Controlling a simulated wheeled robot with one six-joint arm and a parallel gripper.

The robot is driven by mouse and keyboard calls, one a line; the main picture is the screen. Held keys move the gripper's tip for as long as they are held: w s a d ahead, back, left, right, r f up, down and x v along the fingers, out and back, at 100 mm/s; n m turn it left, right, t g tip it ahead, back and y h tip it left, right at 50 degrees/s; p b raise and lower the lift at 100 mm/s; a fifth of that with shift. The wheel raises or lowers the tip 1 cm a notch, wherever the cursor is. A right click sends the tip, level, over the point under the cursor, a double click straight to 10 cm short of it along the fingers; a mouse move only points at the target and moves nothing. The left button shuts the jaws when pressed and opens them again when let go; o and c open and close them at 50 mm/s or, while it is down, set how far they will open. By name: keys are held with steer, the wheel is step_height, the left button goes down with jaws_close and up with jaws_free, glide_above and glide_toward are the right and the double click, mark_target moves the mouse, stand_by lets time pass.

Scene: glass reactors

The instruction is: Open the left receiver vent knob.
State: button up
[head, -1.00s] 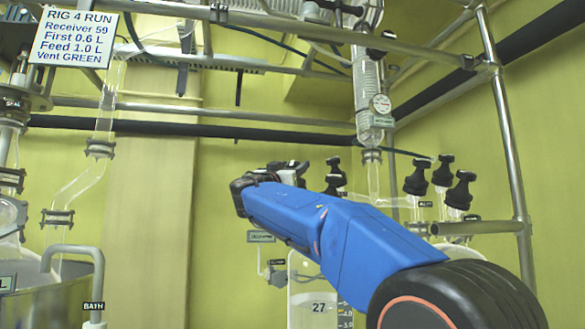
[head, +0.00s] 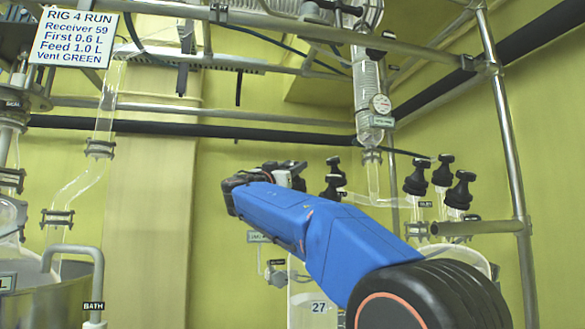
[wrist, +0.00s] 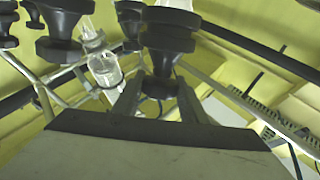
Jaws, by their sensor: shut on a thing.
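A black ribbed vent knob (wrist: 168,45) stands between the two grey fingers of my gripper (wrist: 160,92) in the wrist view, and the fingers are shut on its lower part. Which knob is held cannot be told from the head view. My arm hides part of the left receiver, marked 27.
Several black knobs (head: 443,171) stand on the right receiver side. More black knobs (wrist: 62,25) hang close by at the left in the wrist view. A glass condenser (head: 370,90) and metal frame rails (head: 505,150) surround the arm. A sign (head: 75,36) reads Vent GREEN.

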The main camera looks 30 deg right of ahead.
steer(key=n+t+y, duration=0.5)
steer(key=n+t, duration=0.2)
steer(key=shift+n+t+y, duration=1.8)
steer(key=shift+n+y, duration=0.5)
steer(key=shift+y, duration=0.5)
steer(key=shift+n+y, duration=0.4)
steer(key=shift+y, duration=0.2)
steer(key=shift+t, duration=0.3)
steer(key=shift+f, duration=0.1)
steer(key=o, duration=0.9)
steer(key=shift+a, duration=0.15)
steer(key=shift+w+m+h, duration=0.1)
steer(key=shift+m+h, duration=0.4)
steer(key=shift+h, duration=0.1)
